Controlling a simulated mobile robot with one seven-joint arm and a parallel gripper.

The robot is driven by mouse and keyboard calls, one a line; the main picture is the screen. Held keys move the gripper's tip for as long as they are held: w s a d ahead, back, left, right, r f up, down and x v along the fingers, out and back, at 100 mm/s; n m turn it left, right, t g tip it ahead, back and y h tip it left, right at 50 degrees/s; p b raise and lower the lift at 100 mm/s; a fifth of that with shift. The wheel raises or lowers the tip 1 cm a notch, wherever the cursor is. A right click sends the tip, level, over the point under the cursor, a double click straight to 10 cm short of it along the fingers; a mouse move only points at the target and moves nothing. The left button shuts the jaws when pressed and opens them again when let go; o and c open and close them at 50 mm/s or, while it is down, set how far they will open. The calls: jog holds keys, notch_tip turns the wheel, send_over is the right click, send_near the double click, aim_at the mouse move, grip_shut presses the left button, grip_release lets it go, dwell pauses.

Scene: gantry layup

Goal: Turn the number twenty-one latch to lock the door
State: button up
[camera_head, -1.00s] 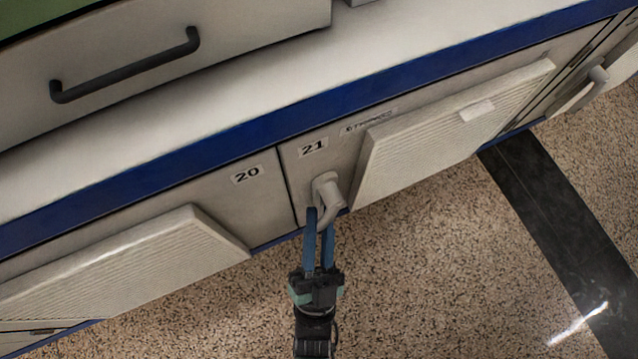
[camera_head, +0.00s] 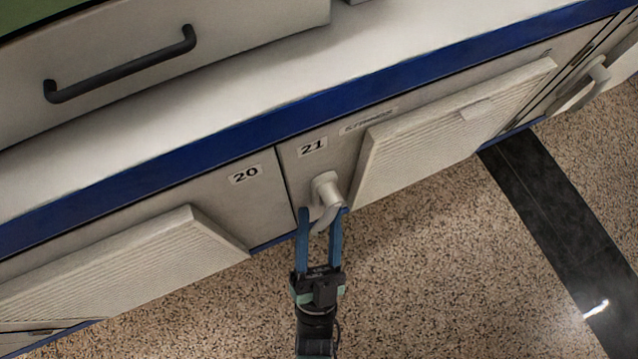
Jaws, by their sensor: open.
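The number twenty-one latch (camera_head: 326,190) is a light grey turning handle on the cabinet door (camera_head: 305,173), just below the "21" label (camera_head: 312,147). Its lever hangs downward with its end curving a little to the left. My gripper (camera_head: 321,213) has two blue fingers, spread open, pointing up at the latch from below. The fingertips are on either side of the lever's lower end. I cannot tell whether either finger touches it. The door looks flush with the cabinet front.
A door labelled "20" (camera_head: 245,174) with a slanted louvred panel (camera_head: 120,262) is at left. Another louvred panel (camera_head: 450,130) juts out right of the latch. A further handle (camera_head: 592,80) is at upper right. Speckled floor (camera_head: 430,280) lies open below.

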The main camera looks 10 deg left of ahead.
jog(key=v, duration=1.3)
jog(key=shift+c, duration=0.2)
